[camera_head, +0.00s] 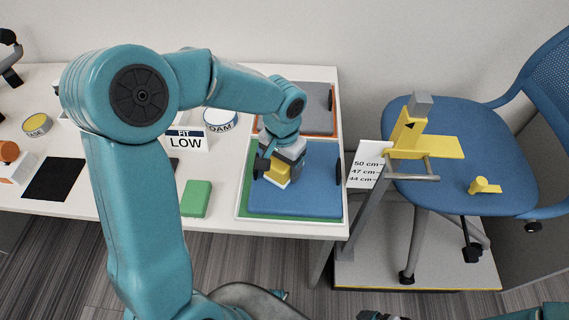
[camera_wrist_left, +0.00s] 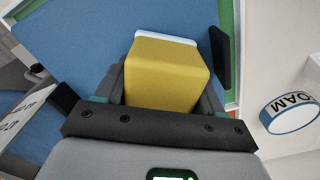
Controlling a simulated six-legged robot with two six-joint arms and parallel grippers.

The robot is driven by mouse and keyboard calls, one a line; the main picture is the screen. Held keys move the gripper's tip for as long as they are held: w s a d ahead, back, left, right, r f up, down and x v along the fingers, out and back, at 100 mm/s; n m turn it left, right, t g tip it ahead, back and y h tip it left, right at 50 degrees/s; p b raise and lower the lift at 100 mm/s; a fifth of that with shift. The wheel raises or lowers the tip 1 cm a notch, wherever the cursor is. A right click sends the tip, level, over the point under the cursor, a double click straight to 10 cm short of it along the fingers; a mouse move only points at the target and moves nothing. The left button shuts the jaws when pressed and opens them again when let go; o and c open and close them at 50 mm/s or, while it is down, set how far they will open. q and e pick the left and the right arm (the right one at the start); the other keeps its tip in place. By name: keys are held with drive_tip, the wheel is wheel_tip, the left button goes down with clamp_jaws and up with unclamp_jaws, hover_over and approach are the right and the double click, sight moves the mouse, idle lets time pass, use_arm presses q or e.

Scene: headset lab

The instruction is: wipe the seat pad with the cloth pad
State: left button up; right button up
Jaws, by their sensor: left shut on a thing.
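The blue seat pad (camera_head: 300,195) lies flat in a white-rimmed tray with a green lining, near the table's right front corner. It fills much of the left wrist view (camera_wrist_left: 75,50). My left gripper (camera_head: 280,163) is shut on the cloth pad (camera_head: 277,175), a yellow block with a white layer along its bottom edge. The cloth pad (camera_wrist_left: 165,75) is over the left part of the seat pad, at or close to its surface; contact cannot be told. Dark parts of my right gripper (camera_head: 378,316) show at the bottom edge, mostly cut off.
A black clip (camera_head: 339,170) stands at the seat pad's right edge. A grey pad (camera_head: 305,105) lies in an orange-lined tray behind. A green block (camera_head: 196,198), a LOW sign (camera_head: 186,141) and a FOAM tin (camera_head: 220,119) are left. A blue chair (camera_head: 460,120) stands right.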

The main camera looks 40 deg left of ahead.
use_arm(q)
drive_tip(key=shift+r+p, duration=2.2)
drive_tip(key=shift+r, duration=0.8)
drive_tip(key=shift+r+p, duration=1.2)
drive_tip(key=shift+r, duration=0.4)
drive_tip(key=shift+f, duration=0.1)
